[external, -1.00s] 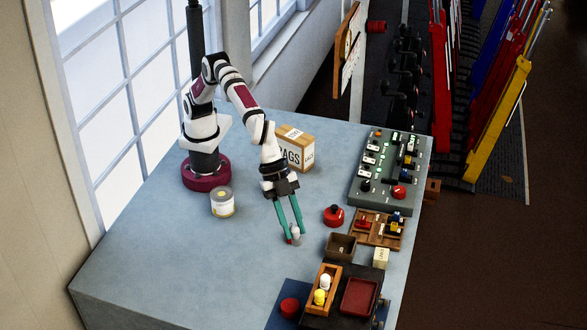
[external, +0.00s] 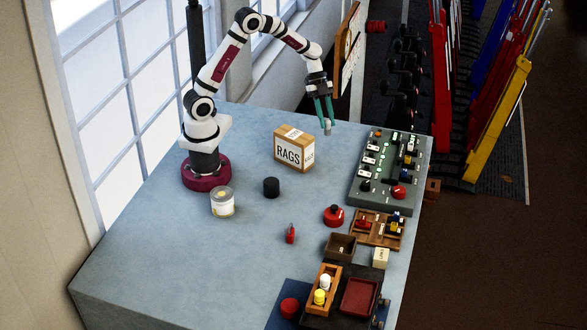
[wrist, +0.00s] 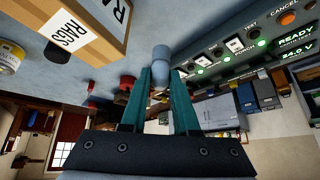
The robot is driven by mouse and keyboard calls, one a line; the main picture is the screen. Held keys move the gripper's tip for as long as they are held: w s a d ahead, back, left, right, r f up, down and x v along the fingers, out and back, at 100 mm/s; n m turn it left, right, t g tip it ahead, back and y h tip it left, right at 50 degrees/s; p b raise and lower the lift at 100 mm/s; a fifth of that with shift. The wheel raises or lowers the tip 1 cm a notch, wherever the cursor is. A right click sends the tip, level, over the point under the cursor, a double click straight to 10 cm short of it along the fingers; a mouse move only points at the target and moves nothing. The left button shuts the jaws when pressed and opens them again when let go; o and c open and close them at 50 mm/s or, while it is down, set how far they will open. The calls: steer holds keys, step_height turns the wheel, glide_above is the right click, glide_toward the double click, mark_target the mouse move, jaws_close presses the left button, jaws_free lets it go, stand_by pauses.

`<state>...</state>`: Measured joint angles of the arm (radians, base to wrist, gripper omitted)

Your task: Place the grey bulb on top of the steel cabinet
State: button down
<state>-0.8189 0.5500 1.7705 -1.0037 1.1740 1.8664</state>
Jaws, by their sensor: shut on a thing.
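My gripper (external: 326,116) is shut on the grey bulb (external: 328,128), held up in the air beyond the RAGS box and left of the switch panel's far end. In the wrist view the rounded grey bulb (wrist: 160,58) sticks out past the fingertips (wrist: 160,78). A grey metal box-like panel (external: 383,172) with switches, lit lamps and a red button stands at the table's right edge.
The RAGS box (external: 293,149) stands left of and below the gripper. A tin (external: 222,202), a black cylinder (external: 271,187), a small red item (external: 291,233) and a red round piece (external: 334,215) are on the table. A wooden holder with bulbs (external: 323,290) is at the front.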

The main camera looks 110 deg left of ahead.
steer(key=s+a+f, duration=0.1)
steer(key=s+a, duration=0.3)
steer(key=s, duration=0.7)
steer(key=s+a, duration=0.4)
steer(key=s, duration=0.8)
steer(key=shift+n, duration=0.4)
steer(key=f, duration=1)
steer(key=shift+w+f, duration=0.1)
steer(key=shift+w, duration=0.2)
steer(key=c, duration=0.7)
jaws_free()
steer(key=shift+o, duration=0.2)
